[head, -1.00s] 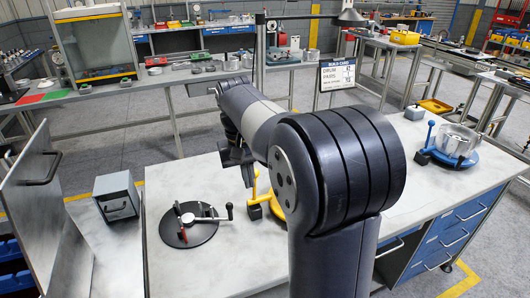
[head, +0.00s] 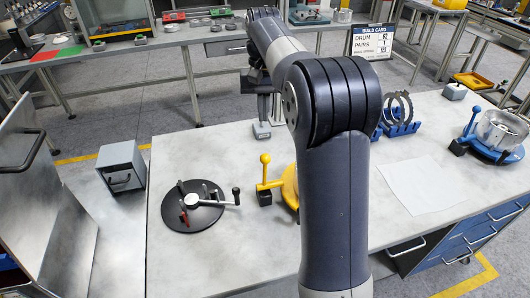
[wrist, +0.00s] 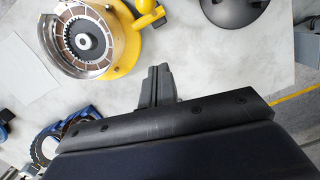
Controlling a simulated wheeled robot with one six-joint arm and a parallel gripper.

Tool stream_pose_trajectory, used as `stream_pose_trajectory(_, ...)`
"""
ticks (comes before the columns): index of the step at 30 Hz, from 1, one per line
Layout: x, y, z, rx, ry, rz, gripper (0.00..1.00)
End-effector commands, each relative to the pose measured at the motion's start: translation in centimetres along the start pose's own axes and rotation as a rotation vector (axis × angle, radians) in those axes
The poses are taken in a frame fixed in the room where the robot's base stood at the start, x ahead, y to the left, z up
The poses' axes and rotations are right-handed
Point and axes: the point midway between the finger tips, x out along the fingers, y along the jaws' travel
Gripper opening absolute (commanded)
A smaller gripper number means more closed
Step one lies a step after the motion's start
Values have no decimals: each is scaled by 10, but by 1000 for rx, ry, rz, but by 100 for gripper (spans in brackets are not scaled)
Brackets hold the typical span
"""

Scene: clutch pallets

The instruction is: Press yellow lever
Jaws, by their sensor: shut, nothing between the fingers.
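The yellow lever (head: 265,172) stands upright with a ball top on the left side of a yellow fixture in the head view. The round yellow base (head: 290,185) is partly hidden behind my arm. In the wrist view, the yellow fixture (wrist: 126,45) carries a metal drum (wrist: 85,38) at the upper left; its lever (wrist: 148,10) is cut off by the top edge. My gripper (wrist: 158,75) is shut and empty, below and right of the fixture in that view. In the head view, my gripper (head: 264,112) hangs behind the lever, apart from it.
A black disc with a crank handle (head: 195,207) lies left of the lever. A grey drawer box (head: 121,167) stands farther left. Right of my arm are a white sheet (head: 423,185), blue rack with rings (head: 400,127) and blue fixture (head: 490,150).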

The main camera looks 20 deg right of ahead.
Motion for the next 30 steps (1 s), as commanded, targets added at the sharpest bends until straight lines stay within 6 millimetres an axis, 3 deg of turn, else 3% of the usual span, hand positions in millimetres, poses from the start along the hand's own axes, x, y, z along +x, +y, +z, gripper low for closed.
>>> stream_pose_trajectory(5,19,0,1,0,-4,1,0)
stream_pose_trajectory(17,102,0,2,0,-6,1,0)
stream_pose_trajectory(24,104,0,29,0,-1,0,0)
stream_pose_trajectory(30,107,0,38,0,0,0,0)
